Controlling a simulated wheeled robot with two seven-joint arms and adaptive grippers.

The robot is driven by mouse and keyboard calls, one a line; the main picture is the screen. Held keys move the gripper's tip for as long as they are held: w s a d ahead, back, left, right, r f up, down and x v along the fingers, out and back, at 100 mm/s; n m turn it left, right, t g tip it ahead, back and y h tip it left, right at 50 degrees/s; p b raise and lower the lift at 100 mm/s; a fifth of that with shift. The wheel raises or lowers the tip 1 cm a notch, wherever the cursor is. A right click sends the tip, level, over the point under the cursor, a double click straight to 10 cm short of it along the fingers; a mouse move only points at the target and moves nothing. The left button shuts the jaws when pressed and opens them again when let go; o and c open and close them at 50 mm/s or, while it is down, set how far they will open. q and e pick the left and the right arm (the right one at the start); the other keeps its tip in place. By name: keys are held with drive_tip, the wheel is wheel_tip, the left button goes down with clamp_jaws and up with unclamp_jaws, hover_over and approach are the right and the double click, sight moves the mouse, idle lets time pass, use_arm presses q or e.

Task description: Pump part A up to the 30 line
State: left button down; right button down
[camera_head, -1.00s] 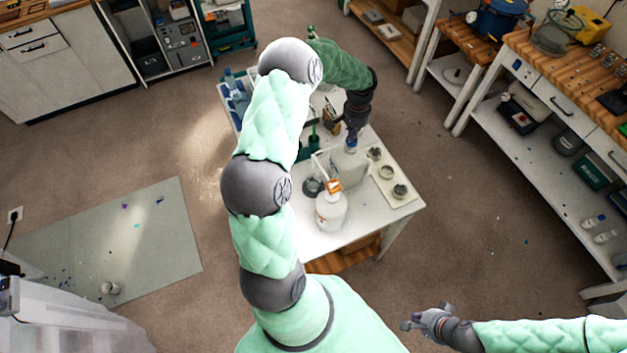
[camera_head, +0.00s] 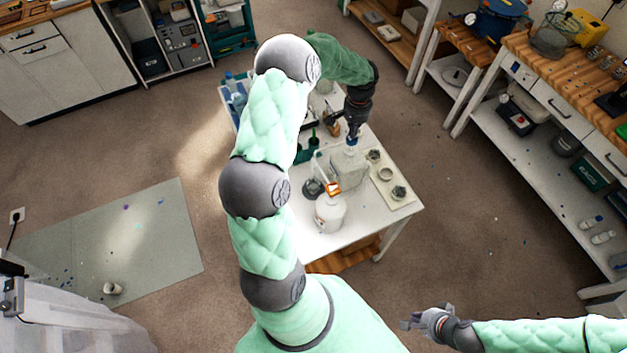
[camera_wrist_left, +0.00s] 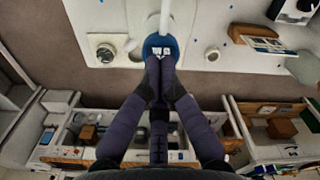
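A pale translucent jug (camera_head: 348,172) with a blue pump top (camera_head: 351,142) stands on the white table. A white bottle (camera_head: 331,214) with an orange top (camera_head: 333,189) stands in front of it. I cannot read which is part A, and no 30 line is legible. My left gripper (camera_head: 352,132) points down at the blue top. In the left wrist view its fingers (camera_wrist_left: 158,62) are together at the edge of a blue round top (camera_wrist_left: 160,45) with a white spout; contact is unclear. My right gripper (camera_head: 424,316) is open and empty, away from the table.
A pale board (camera_head: 391,204) with several small round cups lies at the table's right side. A dark round item (camera_head: 313,188) sits left of the jug. Blue bins (camera_head: 236,95) and small bottles crowd the far left.

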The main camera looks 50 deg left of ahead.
use_arm(q)
drive_tip(key=shift+f+b, duration=1.25)
drive_tip(key=shift+f, duration=0.6)
idle(0.3)
drive_tip(key=shift+r+p, duration=0.95)
drive_tip(key=shift+r, duration=0.9)
drive_tip(key=shift+f+b, duration=0.65)
drive_tip(key=shift+f, duration=0.25)
drive_tip(key=shift+r+p, duration=0.5)
drive_tip(key=shift+r, duration=0.45)
drive_tip(key=shift+r+p, duration=1.6)
drive_tip(key=shift+r, duration=1.4)
